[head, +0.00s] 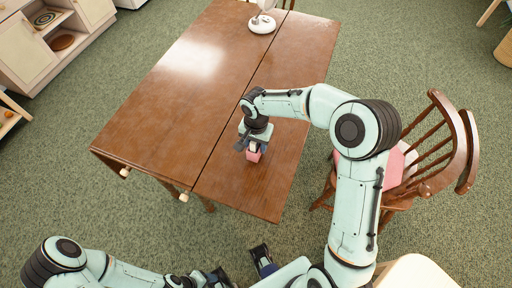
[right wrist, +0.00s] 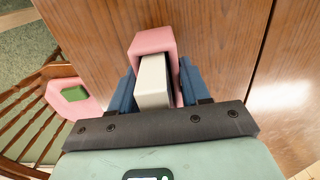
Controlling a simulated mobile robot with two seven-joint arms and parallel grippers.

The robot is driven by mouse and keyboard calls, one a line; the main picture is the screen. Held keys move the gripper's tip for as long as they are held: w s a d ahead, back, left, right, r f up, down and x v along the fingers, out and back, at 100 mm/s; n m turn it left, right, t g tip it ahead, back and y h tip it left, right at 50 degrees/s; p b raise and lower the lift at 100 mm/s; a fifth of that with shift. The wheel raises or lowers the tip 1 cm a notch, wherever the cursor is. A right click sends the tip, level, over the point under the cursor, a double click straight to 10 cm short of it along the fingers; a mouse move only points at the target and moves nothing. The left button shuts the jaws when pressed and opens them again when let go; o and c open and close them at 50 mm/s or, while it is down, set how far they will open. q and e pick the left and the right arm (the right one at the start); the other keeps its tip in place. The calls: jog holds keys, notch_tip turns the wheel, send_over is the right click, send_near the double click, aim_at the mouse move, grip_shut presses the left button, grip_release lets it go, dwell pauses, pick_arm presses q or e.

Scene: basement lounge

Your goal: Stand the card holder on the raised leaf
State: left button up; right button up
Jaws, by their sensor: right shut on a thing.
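My right gripper (head: 254,146) is shut on the pink card holder (head: 254,156), which has a pale block-like insert. In the right wrist view the holder (right wrist: 153,42) sits between the two blue fingers, its pink wall around the pale insert (right wrist: 152,82). It is over the narrower leaf (head: 282,150) of the brown table, on the chair side of the seam. The leaf lies level with the main top (head: 165,105). I cannot tell whether the holder touches the wood. My left gripper (head: 242,268) is at the bottom edge, away from the table; its jaw gap is unclear.
A wooden chair (head: 440,150) with a pink item on its seat stands right of the leaf. A white round-based object (head: 262,24) is at the table's far end. The tabletop around the holder is clear. A pale cabinet (head: 25,55) is at upper left.

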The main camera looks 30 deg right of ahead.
notch_tip(320, 180, down, 3)
jog(key=shift+r, duration=0.15)
jog(key=o, duration=1)
jog(key=shift+o, duration=0.2)
jog(key=shift+r, duration=0.2)
notch_tip(320, 180, up, 12)
jog(key=shift+f+p, duration=0.15)
jog(key=shift+p, duration=0.35)
